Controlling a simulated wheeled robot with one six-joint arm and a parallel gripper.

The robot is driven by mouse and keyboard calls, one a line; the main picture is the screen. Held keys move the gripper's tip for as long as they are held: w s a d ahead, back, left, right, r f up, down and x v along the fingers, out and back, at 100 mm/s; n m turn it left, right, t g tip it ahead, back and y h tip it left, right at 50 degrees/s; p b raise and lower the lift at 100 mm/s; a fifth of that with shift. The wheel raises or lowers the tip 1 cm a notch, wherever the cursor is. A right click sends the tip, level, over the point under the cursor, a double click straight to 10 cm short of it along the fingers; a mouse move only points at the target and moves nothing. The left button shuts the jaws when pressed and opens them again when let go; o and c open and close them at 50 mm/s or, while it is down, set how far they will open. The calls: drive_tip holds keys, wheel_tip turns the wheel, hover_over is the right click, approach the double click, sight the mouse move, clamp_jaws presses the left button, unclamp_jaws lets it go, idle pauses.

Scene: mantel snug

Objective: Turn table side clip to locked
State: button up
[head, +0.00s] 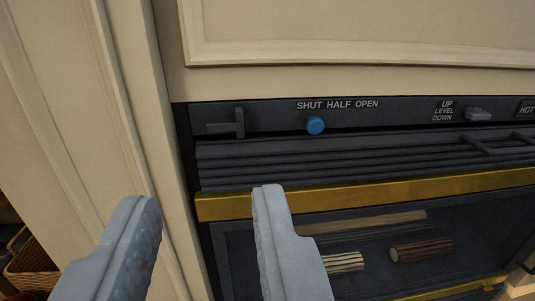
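My gripper (205,200) is open and empty, its two pale blue-grey fingers spread in the lower left of the head view. It is in front of the left edge of a dark fireplace unit. No table side clip can be made out for sure. A dark L-shaped latch (238,124) sits at the left end of the unit's top panel, above and between the fingertips; I cannot tell whether it is the clip. No "locked" marking is readable.
A grey lever (478,114) sits beside UP LEVEL DOWN. Below are dark louvres (350,161), a brass bar (390,195) and an opening with logs (420,249). A cream panelled surround (80,120) stands at left; a wicker basket (35,265) is at lower left.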

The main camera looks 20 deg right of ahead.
sight(239, 117)
drive_tip(key=f+x, duration=0.1)
drive_tip(key=x, duration=0.5)
drive_tip(key=d+f+x, duration=0.1)
drive_tip(key=x, duration=0.5)
drive_tip(key=f+x, duration=0.1)
drive_tip(key=x, duration=0.5)
drive_tip(key=shift+w+d+f, duration=0.15)
drive_tip(key=shift+d+f, duration=0.2)
drive_tip(key=shift+d, duration=0.1)
clamp_jaws()
